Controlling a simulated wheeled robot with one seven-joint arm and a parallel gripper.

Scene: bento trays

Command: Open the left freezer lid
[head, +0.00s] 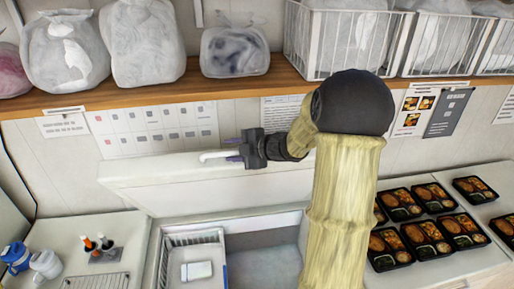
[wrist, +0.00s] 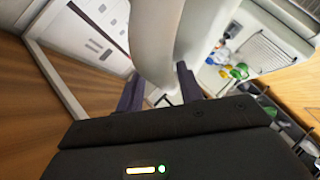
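The left freezer lid (head: 180,190) is a white panel, raised and leaning back toward the wall in the head view. Its white curved handle (head: 213,155) sticks out near the upper edge. My gripper (head: 235,149) is at the handle, coming from the right. Its two purple fingers are apart, with the handle's end between or close beside them. In the wrist view the pale handle (wrist: 165,35) crosses in front of the fingers (wrist: 160,90) and hides part of the gap. Below the lid, the freezer opening (head: 260,238) is uncovered.
A white basket (head: 190,238) sits inside the freezer. Bottles (head: 30,260) stand at the lower left. Several bento trays (head: 425,235) cover the right counter. A wooden shelf (head: 200,88) with bags and wire baskets runs above the lid.

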